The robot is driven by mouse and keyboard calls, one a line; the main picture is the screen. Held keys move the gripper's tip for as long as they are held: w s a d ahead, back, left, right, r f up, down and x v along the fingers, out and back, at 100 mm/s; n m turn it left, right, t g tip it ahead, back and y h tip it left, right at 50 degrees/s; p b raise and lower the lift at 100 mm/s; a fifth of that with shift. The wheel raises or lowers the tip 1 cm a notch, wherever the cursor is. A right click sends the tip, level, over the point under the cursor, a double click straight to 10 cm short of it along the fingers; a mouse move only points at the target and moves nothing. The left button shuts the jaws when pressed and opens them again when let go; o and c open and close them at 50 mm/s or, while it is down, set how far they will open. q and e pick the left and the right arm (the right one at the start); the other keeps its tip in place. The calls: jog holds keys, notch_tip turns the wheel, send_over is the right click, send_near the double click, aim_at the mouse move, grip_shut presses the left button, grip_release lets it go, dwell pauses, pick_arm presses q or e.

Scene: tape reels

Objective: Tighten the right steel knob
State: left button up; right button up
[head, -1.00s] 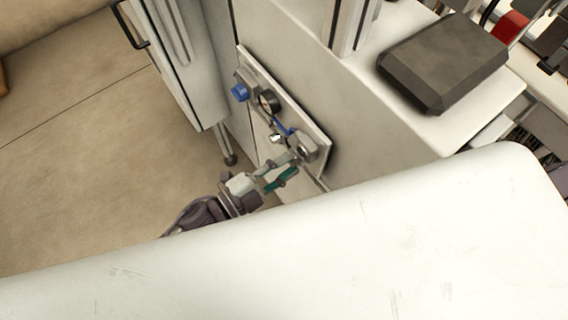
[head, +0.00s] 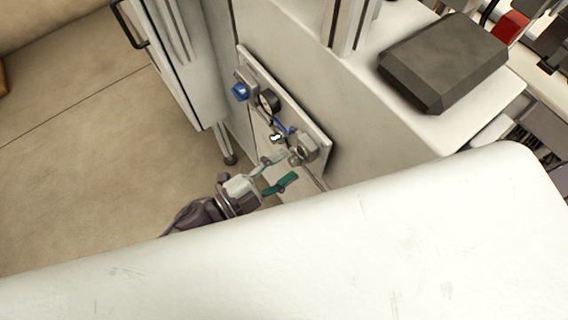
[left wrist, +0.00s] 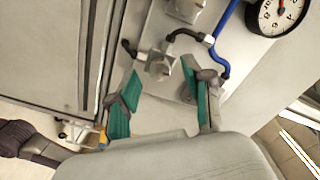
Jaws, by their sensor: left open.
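The right steel knob (head: 305,148) is at the lower right end of a wall-mounted panel (head: 318,137) in the head view. My left gripper (head: 282,170) is just in front of it, toward the lower left. Its fingers are spread and hold nothing, and a small gap shows between them and the knob. In the left wrist view the teal-padded fingers (left wrist: 163,98) are wide apart. A square steel fitting (left wrist: 160,66) with dark pipes shows beyond and between them; I cannot tell whether it is the same knob. My right gripper is not in view.
The panel also carries a blue knob (head: 240,91), a round gauge (head: 268,101) and a blue tube (head: 282,127). A white surface (head: 330,250) fills the foreground below the gripper. A dark box (head: 445,62) lies on the bench at upper right. Floor is open at left.

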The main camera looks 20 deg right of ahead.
pick_arm(q)
jog(key=v, duration=1.1)
jog(key=shift+a, duration=0.25)
jog(key=w+a+f+n+t+y, duration=0.2)
jog(key=w+a+f+n+y, duration=0.25)
jog(key=f, duration=0.35)
jog(key=w+a+f+n+t+y, duration=0.25)
jog(key=w+a+f, duration=0.2)
jog(key=f, duration=0.25)
jog(key=s+a+f+n+g+y, duration=0.15)
jog(key=a+f+n+y, duration=0.55)
jog(key=f, duration=0.7)
jog(key=s+a+f+n+g+y, duration=0.2)
jog(key=s+a+f+n+g, duration=0.3)
jog(key=s+f, duration=0.55)
jog(key=s+f+n+g, duration=0.1)
jog(key=s+f, duration=0.2)
jog(key=s, duration=0.6)
jog(key=s+f+n+g+y, duration=0.1)
jog(key=s+f+n+g, duration=0.1)
jog(key=s, duration=0.7)
jog(key=shift+s+d+f+p, duration=0.3)
jog(key=shift+f+p, duration=0.15)
jog(key=shift+f, duration=0.25)
jog(key=shift+w, duration=0.1)
